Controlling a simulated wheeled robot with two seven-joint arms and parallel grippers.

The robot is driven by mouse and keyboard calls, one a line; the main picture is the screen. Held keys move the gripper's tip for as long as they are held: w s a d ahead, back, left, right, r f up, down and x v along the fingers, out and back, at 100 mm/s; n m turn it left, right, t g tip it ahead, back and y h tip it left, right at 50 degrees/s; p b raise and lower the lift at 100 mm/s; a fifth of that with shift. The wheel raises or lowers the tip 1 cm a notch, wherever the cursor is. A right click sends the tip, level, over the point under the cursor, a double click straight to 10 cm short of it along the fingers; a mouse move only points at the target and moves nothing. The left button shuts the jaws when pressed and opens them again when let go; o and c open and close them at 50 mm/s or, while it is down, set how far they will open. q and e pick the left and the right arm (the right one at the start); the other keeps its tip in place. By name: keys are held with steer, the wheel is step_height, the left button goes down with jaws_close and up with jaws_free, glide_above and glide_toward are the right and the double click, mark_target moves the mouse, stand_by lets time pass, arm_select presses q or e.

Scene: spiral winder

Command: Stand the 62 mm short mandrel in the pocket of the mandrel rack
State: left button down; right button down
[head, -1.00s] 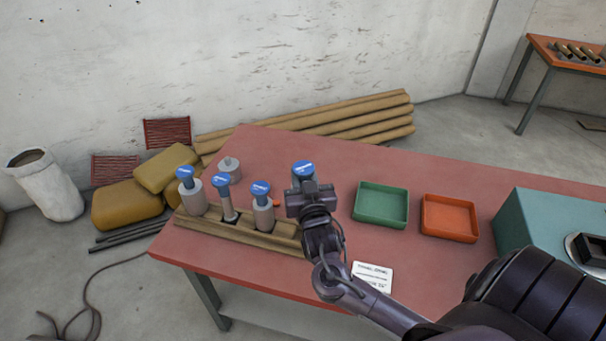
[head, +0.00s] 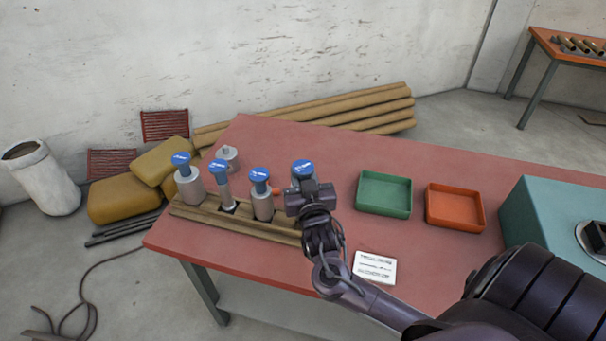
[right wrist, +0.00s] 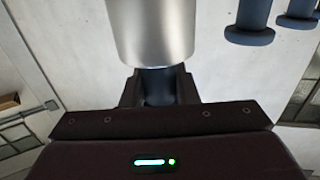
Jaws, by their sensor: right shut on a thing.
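The wooden mandrel rack (head: 243,224) lies along the near left part of the red table. Three blue-capped mandrels stand in it: a wide one (head: 188,188), a thin one (head: 226,193) and a middle-sized one (head: 263,205). My right gripper (head: 309,192) is at the rack's right end, shut on another mandrel, whose blue cap (head: 302,167) shows above it. In the right wrist view the jaws (right wrist: 158,90) hold its dark neck, with its silver body (right wrist: 152,30) beyond. The held mandrel's lower end and the rack spot below are hidden in the head view. My left gripper is out of view.
A grey stepped cylinder (head: 228,158) stands behind the rack. A green tray (head: 384,209), an orange tray (head: 455,222) and a teal machine (head: 535,215) are to the right. A white card (head: 375,268) lies near the front edge. Table behind the gripper is clear.

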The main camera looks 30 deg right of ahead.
steer(key=shift+f+b, duration=1)
steer(key=shift+f, duration=0.1)
steer(key=shift+f+b, duration=0.8)
steer(key=shift+f, duration=0.45)
steer(key=c, duration=1.1)
jaws_free()
steer(key=shift+o, duration=0.3)
steer(key=shift+f, duration=0.1)
